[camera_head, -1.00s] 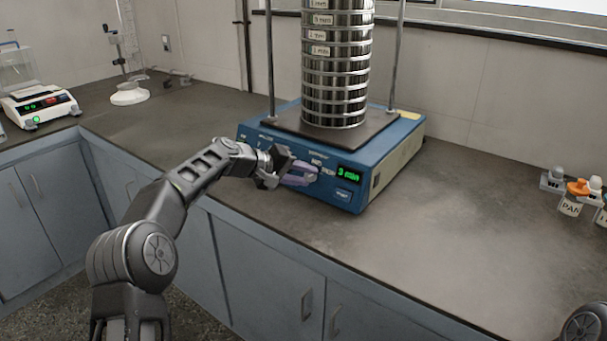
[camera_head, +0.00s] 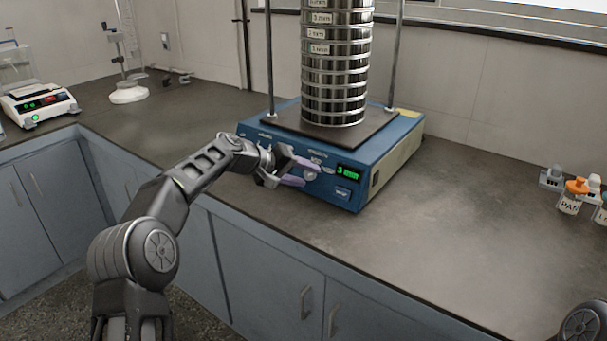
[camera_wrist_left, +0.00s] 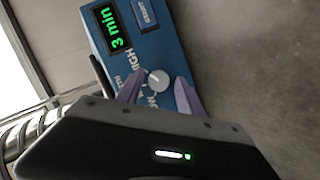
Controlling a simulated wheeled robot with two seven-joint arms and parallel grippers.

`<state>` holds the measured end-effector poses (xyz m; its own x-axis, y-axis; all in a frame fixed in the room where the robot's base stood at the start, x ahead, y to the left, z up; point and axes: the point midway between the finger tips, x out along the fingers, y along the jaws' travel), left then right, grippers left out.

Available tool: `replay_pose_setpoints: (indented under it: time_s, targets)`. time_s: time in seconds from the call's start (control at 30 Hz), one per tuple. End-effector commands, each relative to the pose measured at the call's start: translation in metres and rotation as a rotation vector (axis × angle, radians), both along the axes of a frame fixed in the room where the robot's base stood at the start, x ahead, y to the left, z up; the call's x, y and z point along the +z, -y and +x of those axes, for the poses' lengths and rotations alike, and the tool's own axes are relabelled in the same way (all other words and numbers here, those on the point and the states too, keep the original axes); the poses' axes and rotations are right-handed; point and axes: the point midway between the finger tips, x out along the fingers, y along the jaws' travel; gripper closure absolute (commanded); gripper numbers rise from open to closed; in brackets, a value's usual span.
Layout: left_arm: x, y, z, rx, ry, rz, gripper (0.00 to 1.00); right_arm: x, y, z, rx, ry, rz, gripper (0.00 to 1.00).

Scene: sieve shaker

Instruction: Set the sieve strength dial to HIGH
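The sieve shaker (camera_head: 375,170) is a blue box on the counter with a green "3 min" display (camera_head: 347,171). Its strength dial (camera_head: 310,174) is a small grey-white knob on the front panel. In the left wrist view the dial (camera_wrist_left: 158,80) sits between a HIGH label (camera_wrist_left: 134,62) and a partly hidden LOW label. I cannot tell its exact setting. My left gripper (camera_head: 302,174) is open, its purple fingertips apart on either side of the dial; a gap shows in the left wrist view (camera_wrist_left: 158,92). My right gripper is out of view.
A tall stack of metal sieves (camera_head: 337,70) stands on the shaker between two rods. A balance (camera_head: 40,104) and a white-based stand (camera_head: 129,92) are at the left. Labelled containers (camera_head: 572,196) stand at the right.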

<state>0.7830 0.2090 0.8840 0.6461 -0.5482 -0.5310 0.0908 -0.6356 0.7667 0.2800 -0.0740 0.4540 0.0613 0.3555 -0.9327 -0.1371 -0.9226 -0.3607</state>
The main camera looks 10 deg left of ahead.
Motion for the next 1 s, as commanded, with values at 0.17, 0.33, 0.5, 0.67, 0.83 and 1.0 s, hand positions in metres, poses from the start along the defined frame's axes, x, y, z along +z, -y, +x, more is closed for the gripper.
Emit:
replay_pose_setpoints:
  time_s: [0.17,0.33,0.5,0.67,0.83,1.0]
  targets:
    - [0.001,0.0,0.0,0.001,0.002,-0.001,0.5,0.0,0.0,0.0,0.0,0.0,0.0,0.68]
    - [0.003,-0.001,0.0,0.003,0.003,-0.002,0.5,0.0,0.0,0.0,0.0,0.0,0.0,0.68]
    - [0.01,-0.009,-0.009,0.004,0.005,-0.002,0.5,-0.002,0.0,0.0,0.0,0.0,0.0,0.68]
    - [0.024,-0.023,-0.026,0.004,0.004,-0.002,0.5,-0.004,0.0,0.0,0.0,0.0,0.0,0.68]
    - [0.037,-0.037,-0.043,0.002,0.002,-0.001,0.5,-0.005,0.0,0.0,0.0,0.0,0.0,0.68]
    - [0.042,-0.043,-0.05,0.002,0.002,-0.001,0.5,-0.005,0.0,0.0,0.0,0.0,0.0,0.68]
